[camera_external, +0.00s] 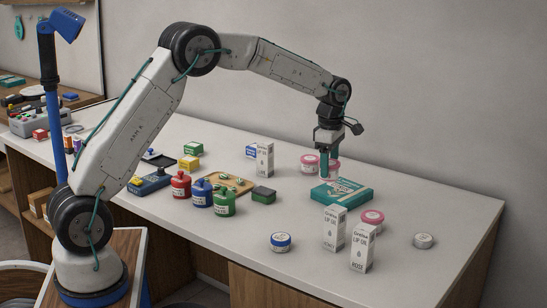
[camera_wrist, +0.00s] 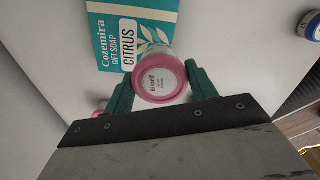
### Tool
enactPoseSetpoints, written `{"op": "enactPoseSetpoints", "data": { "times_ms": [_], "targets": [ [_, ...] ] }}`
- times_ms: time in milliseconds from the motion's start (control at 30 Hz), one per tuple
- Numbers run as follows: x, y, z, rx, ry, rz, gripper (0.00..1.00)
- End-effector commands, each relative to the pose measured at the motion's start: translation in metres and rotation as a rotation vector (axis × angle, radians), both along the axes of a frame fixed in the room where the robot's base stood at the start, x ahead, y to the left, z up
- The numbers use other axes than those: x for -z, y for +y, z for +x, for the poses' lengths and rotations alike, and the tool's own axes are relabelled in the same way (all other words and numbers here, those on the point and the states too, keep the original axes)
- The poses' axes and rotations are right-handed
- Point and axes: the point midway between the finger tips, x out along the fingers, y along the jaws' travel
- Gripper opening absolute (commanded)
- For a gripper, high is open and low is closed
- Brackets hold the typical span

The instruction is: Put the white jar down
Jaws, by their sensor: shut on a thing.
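The white jar with a pink lid (camera_wrist: 160,80) is between the two green fingers of my gripper (camera_wrist: 162,84), its round lid toward the wrist camera. In the external view my gripper (camera_external: 329,163) points down, shut on this jar (camera_external: 334,172), at the back edge of the teal soap box (camera_external: 341,193). The wrist view shows the jar overlapping the label end of the soap box (camera_wrist: 110,25). I cannot tell whether the jar touches the box or the counter.
Another pink-lidded jar (camera_external: 309,163) stands just left of my gripper. A third pink-lidded jar (camera_external: 372,217) and white lip oil boxes (camera_external: 334,228) stand in front of the soap box. A small grey tin (camera_external: 423,241) is at right. The counter (camera_external: 430,205) is clear at right.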

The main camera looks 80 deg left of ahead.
Motion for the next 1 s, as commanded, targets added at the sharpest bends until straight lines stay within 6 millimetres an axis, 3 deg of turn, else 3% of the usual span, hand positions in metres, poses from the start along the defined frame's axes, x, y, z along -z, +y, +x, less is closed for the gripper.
{"op": "enactPoseSetpoints", "data": {
  "times_ms": [133, 400, 633, 1000],
  "targets": [
    [0.003, 0.01, 0.029, 0.0, -0.001, 0.0, 0.32],
    [0.005, 0.016, 0.047, 0.0, -0.001, 0.001, 0.32],
    [0.037, 0.015, 0.046, 0.0, 0.002, -0.001, 0.32],
    [0.042, 0.016, 0.046, 0.0, 0.0, 0.0, 0.32]
  ]
}}
